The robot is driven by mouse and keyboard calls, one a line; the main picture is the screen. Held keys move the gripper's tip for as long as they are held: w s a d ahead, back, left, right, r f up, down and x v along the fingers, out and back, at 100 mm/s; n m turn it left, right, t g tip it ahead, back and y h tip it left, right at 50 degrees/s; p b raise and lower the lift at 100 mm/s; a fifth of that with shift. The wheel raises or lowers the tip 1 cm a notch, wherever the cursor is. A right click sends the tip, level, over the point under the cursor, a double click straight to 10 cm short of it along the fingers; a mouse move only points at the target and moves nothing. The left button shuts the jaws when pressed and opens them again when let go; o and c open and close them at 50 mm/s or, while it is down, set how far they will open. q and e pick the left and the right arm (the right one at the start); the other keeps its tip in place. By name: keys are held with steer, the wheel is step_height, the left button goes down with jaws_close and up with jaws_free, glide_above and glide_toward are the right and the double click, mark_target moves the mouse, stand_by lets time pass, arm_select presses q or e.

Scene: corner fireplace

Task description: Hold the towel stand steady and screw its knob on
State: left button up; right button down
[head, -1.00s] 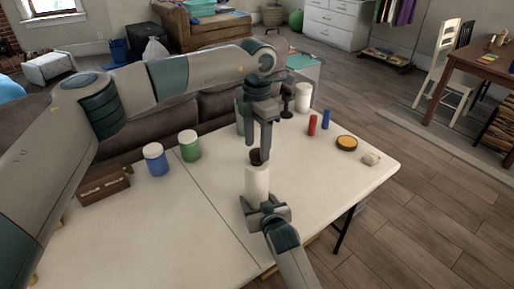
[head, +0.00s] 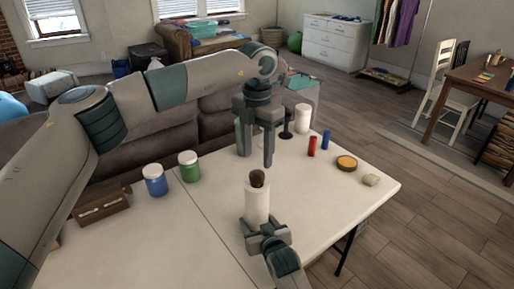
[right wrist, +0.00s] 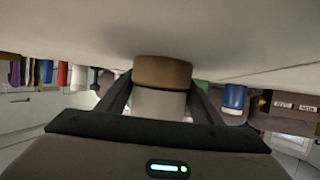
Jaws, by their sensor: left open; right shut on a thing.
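The towel stand (head: 257,204) is upright on the white table, with a white roll as its body. A brown knob (head: 258,178) sits on its top; I cannot tell how tightly it is seated. My left gripper (head: 256,160) is open and empty above the knob, fingers pointing down and apart from it. My right gripper (head: 264,232) is shut on the lower part of the stand. In the right wrist view, which is upside down, its fingers hold the stand's white body (right wrist: 160,103) beside a brown base (right wrist: 162,71). The knob is hidden there.
A blue jar (head: 155,182), a green jar (head: 189,168) and a brown box (head: 100,204) stand on the left. Red (head: 311,147) and blue (head: 326,139) cylinders, a round yellow-topped tin (head: 347,162) and a pale lump (head: 371,180) lie right. The table's front right is clear.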

mark_target(257, 172)
arm_select(q)
steer(key=shift+r+n, duration=0.8)
steer(key=shift+n, duration=0.4)
steer(key=shift+f, duration=0.1)
steer(key=shift+f, duration=3.95)
steer(key=c, duration=1.1)
steer(key=o, duration=1.2)
steer(key=shift+o, duration=0.2)
steer(key=shift+r, duration=0.15)
